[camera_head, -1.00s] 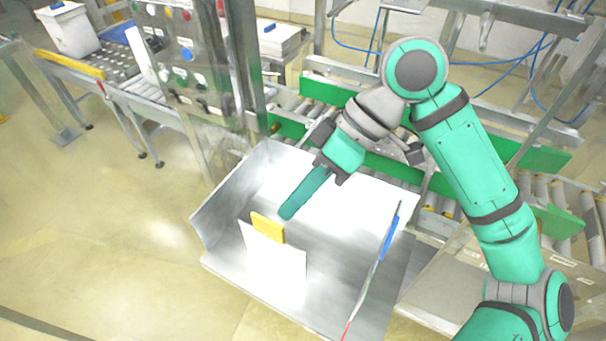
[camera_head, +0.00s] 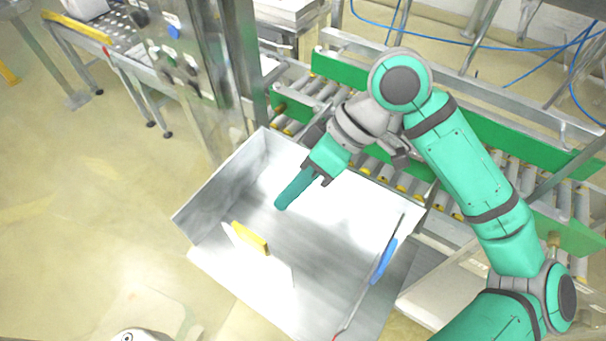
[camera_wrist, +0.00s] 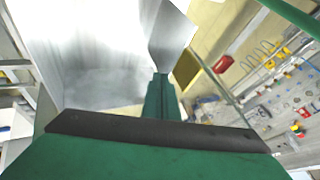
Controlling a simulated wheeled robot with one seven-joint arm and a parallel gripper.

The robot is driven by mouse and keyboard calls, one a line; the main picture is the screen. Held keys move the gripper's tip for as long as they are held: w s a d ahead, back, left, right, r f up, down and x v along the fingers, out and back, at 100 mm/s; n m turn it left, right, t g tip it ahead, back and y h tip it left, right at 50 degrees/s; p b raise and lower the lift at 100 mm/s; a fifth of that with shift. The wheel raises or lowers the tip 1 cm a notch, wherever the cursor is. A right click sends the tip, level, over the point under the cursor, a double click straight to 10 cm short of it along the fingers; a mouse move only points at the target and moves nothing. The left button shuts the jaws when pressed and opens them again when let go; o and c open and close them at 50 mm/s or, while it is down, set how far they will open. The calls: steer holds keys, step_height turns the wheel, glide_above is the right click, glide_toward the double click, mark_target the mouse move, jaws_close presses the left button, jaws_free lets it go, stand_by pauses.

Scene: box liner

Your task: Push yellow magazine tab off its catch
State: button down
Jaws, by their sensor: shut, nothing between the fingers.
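The yellow tab (camera_head: 250,237) sits at the top edge of a white upright plate (camera_head: 262,262) at the front of the metal magazine tray (camera_head: 330,240). My gripper (camera_head: 281,204) is shut and empty, with its teal fingers pointing down and left over the tray, behind and to the right of the yellow tab and apart from it.
A blue tab (camera_head: 384,261) is on a thin upright plate at the tray's right side. A roller conveyor with green side rails (camera_head: 480,140) runs behind the tray. A panel with buttons (camera_head: 175,45) stands at the back left. Open floor lies left.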

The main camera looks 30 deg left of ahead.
steer(key=s+a+f, duration=0.1)
steer(key=s+f, duration=0.1)
steer(key=s, duration=0.3)
steer(key=shift+s+a, duration=0.15)
steer(key=shift+s, duration=0.2)
steer(key=shift+w, duration=0.1)
